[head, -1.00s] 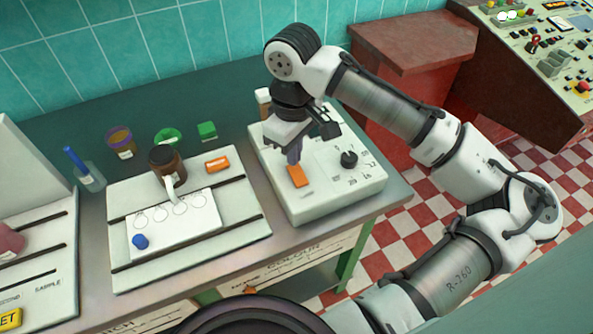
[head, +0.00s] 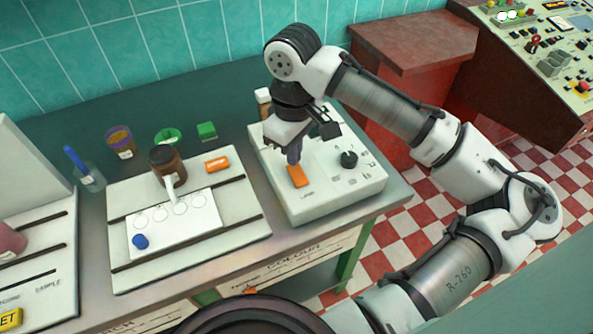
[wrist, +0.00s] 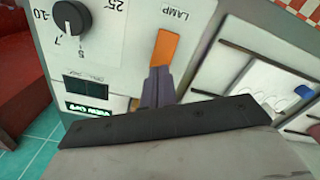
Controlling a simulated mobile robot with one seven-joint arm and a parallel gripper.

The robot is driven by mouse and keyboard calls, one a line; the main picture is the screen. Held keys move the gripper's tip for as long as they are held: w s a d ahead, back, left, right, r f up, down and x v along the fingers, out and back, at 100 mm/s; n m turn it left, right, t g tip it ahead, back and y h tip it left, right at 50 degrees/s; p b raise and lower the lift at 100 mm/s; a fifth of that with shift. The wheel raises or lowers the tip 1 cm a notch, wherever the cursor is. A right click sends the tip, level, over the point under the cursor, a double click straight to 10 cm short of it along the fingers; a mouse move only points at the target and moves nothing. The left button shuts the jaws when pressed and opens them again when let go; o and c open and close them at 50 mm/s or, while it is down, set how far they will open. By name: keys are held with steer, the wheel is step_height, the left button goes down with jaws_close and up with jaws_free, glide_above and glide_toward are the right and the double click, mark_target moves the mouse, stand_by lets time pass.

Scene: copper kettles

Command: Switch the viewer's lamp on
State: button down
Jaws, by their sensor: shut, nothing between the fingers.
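The viewer (head: 340,195) is a white box at the right end of the bench. Its orange lamp switch (head: 299,177) is a flat rectangular rocker near the left side of its top. In the wrist view the orange switch (wrist: 164,47) lies beside the printed word LAMP. My gripper (head: 294,158) is shut and empty, pointing down at the far end of the switch. In the wrist view its fingertips (wrist: 158,80) overlap the switch's near end; I cannot tell whether they touch. A small green display (wrist: 88,110) appears to read VIEW OFF.
A black dial (head: 349,159) stands on the viewer, right of the switch. To the left, a pale board (head: 125,265) holds a brown jar (head: 168,160), an orange block (head: 217,164) and a blue knob-like piece (head: 140,241). A small white-capped bottle (head: 263,97) stands behind the viewer.

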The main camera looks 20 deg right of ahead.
steer(key=shift+f+b, duration=0.55)
steer(key=shift+f, duration=0.4)
stand_by(0.4)
step_height(320, 180, up, 7)
steer(key=p, duration=0.6)
steer(key=shift+p, duration=0.3)
stand_by(0.4)
